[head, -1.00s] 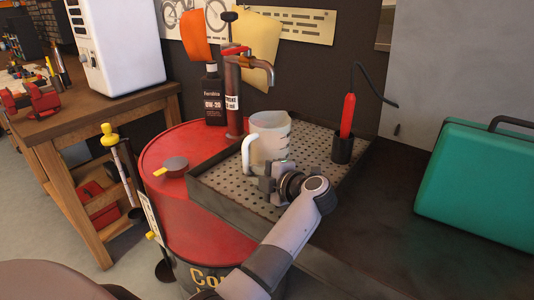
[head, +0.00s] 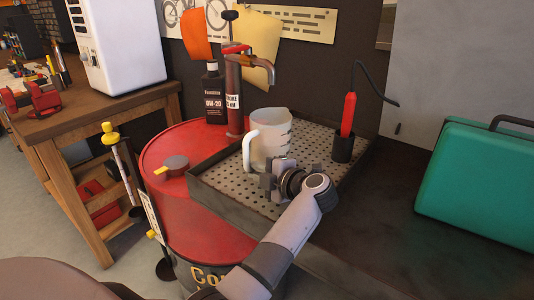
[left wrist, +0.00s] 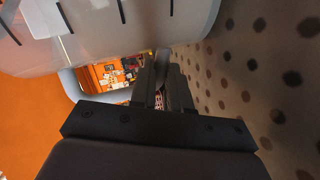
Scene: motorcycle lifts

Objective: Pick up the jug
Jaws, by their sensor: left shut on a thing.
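The jug (head: 272,148) is a pale translucent measuring jug with dark marks and a handle on its left. It stands upright over the perforated drip tray (head: 226,205); I cannot tell whether its base touches the tray. My left gripper (head: 268,184) is low at the jug's near side, shut on the jug. In the left wrist view the jug (left wrist: 130,35) fills the upper left, and its handle loop runs to the fingers of my left gripper (left wrist: 162,75). The exact grip is partly hidden there. My right gripper is not in view.
A red pump (head: 233,100) and dark bottle (head: 214,95) stand behind the jug. A red tool in a black holder (head: 343,147) is right of it. A green case (head: 480,185) is at right.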

